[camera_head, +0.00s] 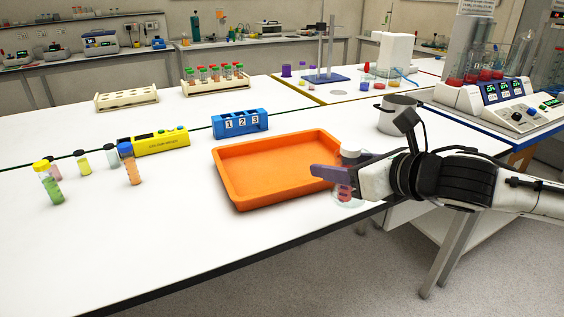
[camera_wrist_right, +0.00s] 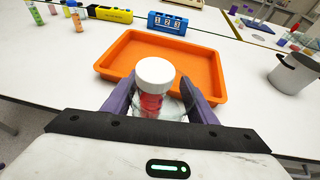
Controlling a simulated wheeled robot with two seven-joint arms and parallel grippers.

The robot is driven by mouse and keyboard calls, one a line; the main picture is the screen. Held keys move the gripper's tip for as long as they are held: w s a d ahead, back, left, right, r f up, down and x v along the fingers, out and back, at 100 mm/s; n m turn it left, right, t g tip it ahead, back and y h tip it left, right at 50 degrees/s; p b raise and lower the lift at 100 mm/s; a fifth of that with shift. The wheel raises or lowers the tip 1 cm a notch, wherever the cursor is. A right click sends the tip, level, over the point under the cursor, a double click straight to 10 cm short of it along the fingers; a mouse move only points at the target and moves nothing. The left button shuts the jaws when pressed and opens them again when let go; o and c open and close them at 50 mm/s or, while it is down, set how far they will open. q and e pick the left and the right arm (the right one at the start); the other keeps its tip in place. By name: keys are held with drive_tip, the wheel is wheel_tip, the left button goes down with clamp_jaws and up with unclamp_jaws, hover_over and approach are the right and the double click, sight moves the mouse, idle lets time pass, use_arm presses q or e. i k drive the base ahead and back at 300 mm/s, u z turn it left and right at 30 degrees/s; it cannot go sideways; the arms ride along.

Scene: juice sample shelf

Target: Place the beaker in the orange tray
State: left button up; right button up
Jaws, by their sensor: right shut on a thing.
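The clear glass beaker (camera_head: 346,200) is at the right front corner of the orange tray, outside it, near the table's edge. A white-capped bottle (camera_wrist_right: 153,80) with red contents appears to stand inside the beaker; the glass also shows in the right wrist view (camera_wrist_right: 173,108). My right gripper (camera_head: 335,180) is shut on the beaker, with purple fingers on both sides. I cannot tell whether the beaker's bottom touches the table. The orange tray (camera_head: 230,190) lies empty on the white table, just beyond the gripper. My left gripper is not in view.
A blue numbered rack (camera_head: 240,124) and a yellow colour meter (camera_head: 160,142) stand behind the tray. Several capped vials, one orange with a blue cap (camera_head: 131,170), stand at left. A grey pot (camera_head: 397,118) stands behind my right arm. The front left table is clear.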

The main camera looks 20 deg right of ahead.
sight(296, 167)
drive_tip(key=i, duration=0.85)
